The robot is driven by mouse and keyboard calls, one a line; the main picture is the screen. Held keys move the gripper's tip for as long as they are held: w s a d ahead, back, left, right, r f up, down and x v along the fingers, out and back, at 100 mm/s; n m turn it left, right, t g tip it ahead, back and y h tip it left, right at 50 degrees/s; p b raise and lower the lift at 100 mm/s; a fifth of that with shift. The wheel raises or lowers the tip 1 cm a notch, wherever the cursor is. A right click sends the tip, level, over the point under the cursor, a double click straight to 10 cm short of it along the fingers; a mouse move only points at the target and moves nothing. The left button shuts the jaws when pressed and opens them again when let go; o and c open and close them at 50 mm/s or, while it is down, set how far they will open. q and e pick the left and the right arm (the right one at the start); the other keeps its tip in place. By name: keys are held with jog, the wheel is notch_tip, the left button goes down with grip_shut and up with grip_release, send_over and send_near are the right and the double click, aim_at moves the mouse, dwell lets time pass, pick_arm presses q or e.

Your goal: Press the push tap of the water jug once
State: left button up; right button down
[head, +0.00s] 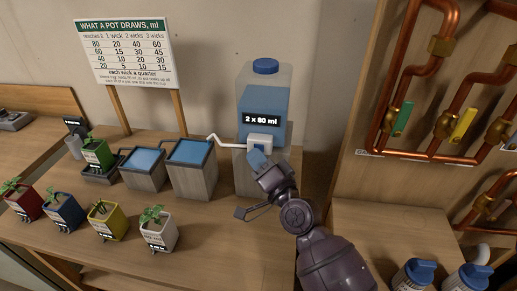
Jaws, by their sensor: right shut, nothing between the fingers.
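The water jug (279,78) stands upright at the back of the wooden table. It is clear, with a blue cap, blue water inside and a black label reading "2 x 80 ml". Its push tap (260,141) is a pale block low on the jug's front, with a spout reaching left. A blue part shows just below the block. My right gripper (257,160) is shut and empty, with its tips at the front of the tap; I cannot tell whether they touch it. The gripper hides part of the tap. My left gripper is not in view.
Two grey containers with blue tops (189,152) (146,160) stand left of the jug. Several potted plants, including a white pot (159,236), line the table's front left. A sign (127,52) stands behind. Copper pipes (398,80) and blue-lidded bottles (414,274) are at right.

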jog(key=shift+s, duration=0.15)
jog(key=shift+s+a+p, duration=0.15)
jog(key=shift+s+p, duration=0.15)
jog(key=shift+s, duration=0.35)
jog(key=shift+s, duration=0.1)
jog(key=s+p, duration=0.1)
jog(key=s, duration=0.1)
jog(key=s+a, duration=0.1)
jog(key=s, duration=0.1)
jog(key=shift+s+p, duration=0.35)
dwell(0.7)
jog(key=shift+d, duration=0.1)
